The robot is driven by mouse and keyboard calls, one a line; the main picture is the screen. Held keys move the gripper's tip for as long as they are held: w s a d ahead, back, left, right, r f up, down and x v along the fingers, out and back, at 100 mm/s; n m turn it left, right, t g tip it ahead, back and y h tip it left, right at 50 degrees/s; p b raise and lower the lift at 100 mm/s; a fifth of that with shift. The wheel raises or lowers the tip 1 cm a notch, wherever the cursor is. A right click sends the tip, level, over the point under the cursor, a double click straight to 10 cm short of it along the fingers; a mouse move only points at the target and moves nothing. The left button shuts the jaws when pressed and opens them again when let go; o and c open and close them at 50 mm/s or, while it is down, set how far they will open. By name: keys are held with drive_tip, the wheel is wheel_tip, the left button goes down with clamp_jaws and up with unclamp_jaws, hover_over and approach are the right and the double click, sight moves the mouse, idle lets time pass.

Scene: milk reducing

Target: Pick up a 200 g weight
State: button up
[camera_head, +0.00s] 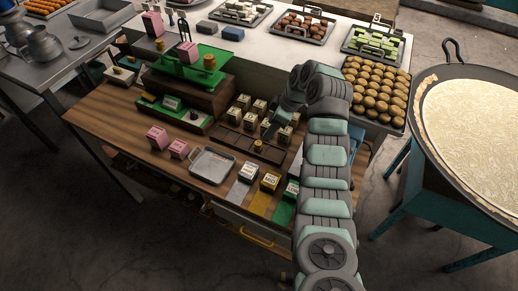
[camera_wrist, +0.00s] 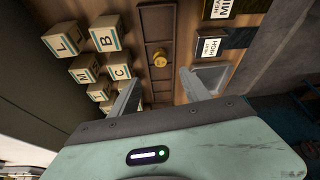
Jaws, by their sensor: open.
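One small brass weight (camera_head: 258,146) stands in a wooden tray (camera_head: 236,142) on the wooden counter; no mass marking on it can be read. In the wrist view the brass weight (camera_wrist: 160,59) sits upright in a slot of the tray (camera_wrist: 158,24). My gripper (camera_wrist: 159,76) is open and empty, with one finger on each side of the weight in the picture and apart from it. In the head view my gripper (camera_head: 268,130) hangs over the tray's right part, partly hidden by my arm. Another brass weight (camera_head: 209,62) is on the green scale (camera_head: 190,68).
Several lettered blocks (camera_wrist: 84,69) stand close to the left finger in the wrist view. Labelled heat blocks (camera_head: 269,181) and a metal tray (camera_head: 211,165) are at the counter's front. Pink cartons (camera_head: 157,137) stand at the left. A large pan (camera_head: 470,130) is at the right.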

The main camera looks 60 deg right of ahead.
sight(259, 143)
drive_tip(key=shift+p+x, duration=0.65)
drive_tip(key=shift+x, duration=4.65)
drive_tip(key=shift+s+a, duration=0.1)
drive_tip(key=shift+s, duration=0.05)
drive_tip(key=shift+c, duration=0.4)
clamp_jaws()
